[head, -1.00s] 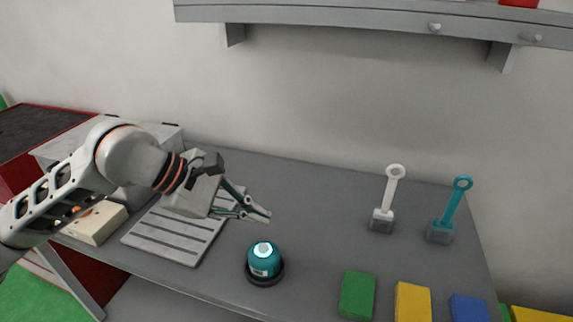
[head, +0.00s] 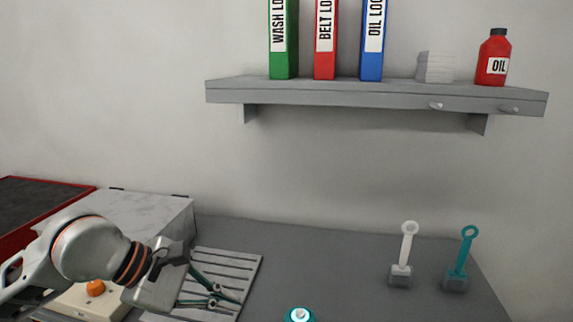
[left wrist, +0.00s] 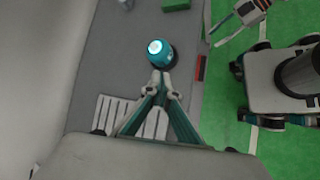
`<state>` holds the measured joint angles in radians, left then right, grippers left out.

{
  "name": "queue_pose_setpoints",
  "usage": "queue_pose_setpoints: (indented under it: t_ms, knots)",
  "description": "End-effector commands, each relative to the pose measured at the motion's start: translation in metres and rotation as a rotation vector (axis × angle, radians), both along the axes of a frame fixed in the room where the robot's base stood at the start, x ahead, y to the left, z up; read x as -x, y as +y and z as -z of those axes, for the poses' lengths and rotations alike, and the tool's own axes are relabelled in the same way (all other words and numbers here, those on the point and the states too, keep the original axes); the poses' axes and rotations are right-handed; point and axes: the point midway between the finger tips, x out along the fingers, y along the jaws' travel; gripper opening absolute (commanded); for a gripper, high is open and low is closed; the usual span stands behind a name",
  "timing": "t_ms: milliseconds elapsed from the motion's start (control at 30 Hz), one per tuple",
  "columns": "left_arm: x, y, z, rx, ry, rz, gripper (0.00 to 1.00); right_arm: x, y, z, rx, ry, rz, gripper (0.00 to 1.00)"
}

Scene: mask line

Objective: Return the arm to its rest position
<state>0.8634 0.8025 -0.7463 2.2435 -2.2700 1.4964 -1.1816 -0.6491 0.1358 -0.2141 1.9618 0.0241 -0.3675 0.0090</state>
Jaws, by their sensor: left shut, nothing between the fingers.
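My left gripper (head: 233,297) is in the lower left of the head view, above the slatted grey rack (head: 235,262) on the bench. Its teal fingers are closed together with nothing between them. In the left wrist view the fingertips (left wrist: 161,76) meet just below the teal round device with a lit top (left wrist: 160,52); they look apart from it. That device (head: 299,315) is cut by the bottom edge of the head view.
A pale box with an orange button (head: 96,289) sits beside my left arm. White (head: 405,250) and teal (head: 462,262) ring-handled tools stand on the bench (head: 345,262) at right. A wall shelf (head: 370,92) holds binders and a red oil bottle (head: 493,58). The bench middle is clear.

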Motion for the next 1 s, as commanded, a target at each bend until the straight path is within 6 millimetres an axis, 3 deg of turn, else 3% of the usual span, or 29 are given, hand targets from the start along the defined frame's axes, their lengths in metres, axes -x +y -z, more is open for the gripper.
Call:
queue_pose_setpoints:
  t_ms: [67,267,400,567,667,800,900,1000]
  knots:
    - [0.000,0.000,0.000,0.000,0.000,0.000,0.00,0.000,-0.002,0.000,0.003,-0.001,-0.001,0.40]
    - [0.034,-0.059,-0.023,0.300,0.088,0.064,0.00,0.001,-0.001,0.000,0.001,0.000,-0.001,0.40]
    - [0.057,-0.091,-0.057,0.569,0.184,0.078,0.00,-0.001,-0.005,-0.001,0.009,-0.003,-0.002,0.40]
    - [0.069,-0.105,-0.115,0.959,0.344,0.036,0.00,-0.002,-0.006,0.000,0.012,-0.004,-0.003,0.40]
    - [0.063,-0.094,-0.150,1.218,0.461,-0.029,0.00,-0.001,-0.003,-0.001,0.008,-0.003,-0.003,0.40]
    - [0.037,-0.054,-0.181,1.575,0.631,-0.174,0.00,-0.001,-0.002,0.000,0.006,-0.003,-0.002,0.40]
    - [0.011,-0.012,-0.183,1.821,0.749,-0.317,0.00,-0.001,-0.002,0.000,0.003,-0.002,0.000,0.40]
    - [-0.015,0.036,-0.164,2.055,0.858,-0.492,0.00,-0.001,-0.001,0.000,0.001,-0.001,0.000,0.40]
